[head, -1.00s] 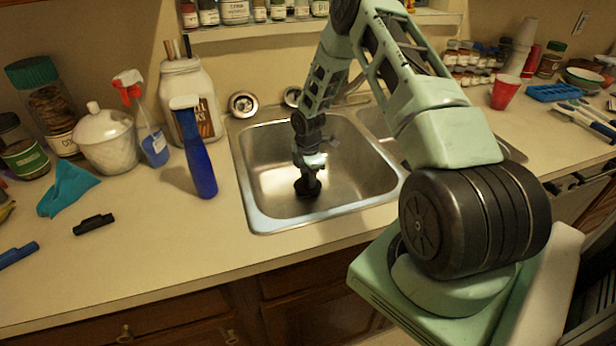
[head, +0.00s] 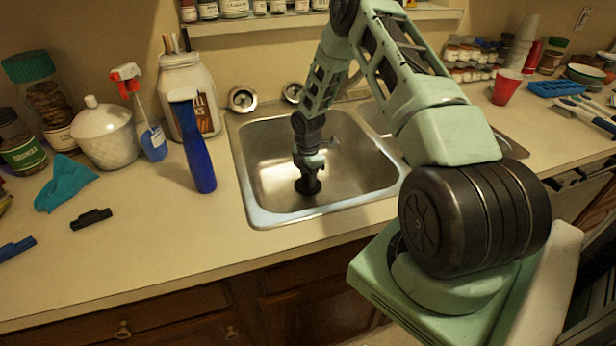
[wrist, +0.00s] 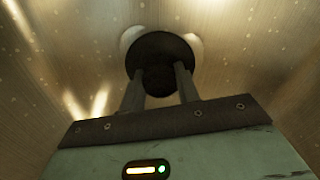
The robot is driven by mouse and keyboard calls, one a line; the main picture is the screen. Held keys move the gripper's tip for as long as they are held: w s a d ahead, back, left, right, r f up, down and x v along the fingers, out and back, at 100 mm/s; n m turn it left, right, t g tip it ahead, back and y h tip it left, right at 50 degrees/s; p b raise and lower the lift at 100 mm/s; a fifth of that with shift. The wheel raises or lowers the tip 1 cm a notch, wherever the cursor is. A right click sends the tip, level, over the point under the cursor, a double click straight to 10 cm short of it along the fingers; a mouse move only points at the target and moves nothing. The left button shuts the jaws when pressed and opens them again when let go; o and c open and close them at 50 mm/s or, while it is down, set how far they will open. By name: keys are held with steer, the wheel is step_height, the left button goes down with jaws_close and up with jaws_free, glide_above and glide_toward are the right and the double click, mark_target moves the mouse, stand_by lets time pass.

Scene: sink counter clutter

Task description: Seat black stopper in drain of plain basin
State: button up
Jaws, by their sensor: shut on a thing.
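The black stopper (wrist: 160,48) is a dark round disc with a knob below it in the wrist view. My gripper (wrist: 160,88) has its two fingers shut on that knob. In the head view my gripper (head: 309,172) reaches down into the left basin (head: 262,150), with the dark stopper (head: 307,187) at its tip near the basin floor. The drain is hidden behind the stopper; only pale bits show past the disc's edges in the wrist view. I cannot tell whether the stopper touches the drain.
A second basin (head: 512,148) lies to the right, partly behind my arm. A blue bottle (head: 198,158), a spray bottle (head: 150,140) and a white jar (head: 190,85) stand left of the sink. Two metal strainers (head: 242,99) lie behind it.

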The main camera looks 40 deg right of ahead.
steer(key=o, duration=1.2)
step_height(320, 180, up, 17)
steer(key=shift+r+b, duration=0.2)
steer(key=shift+b, duration=0.75)
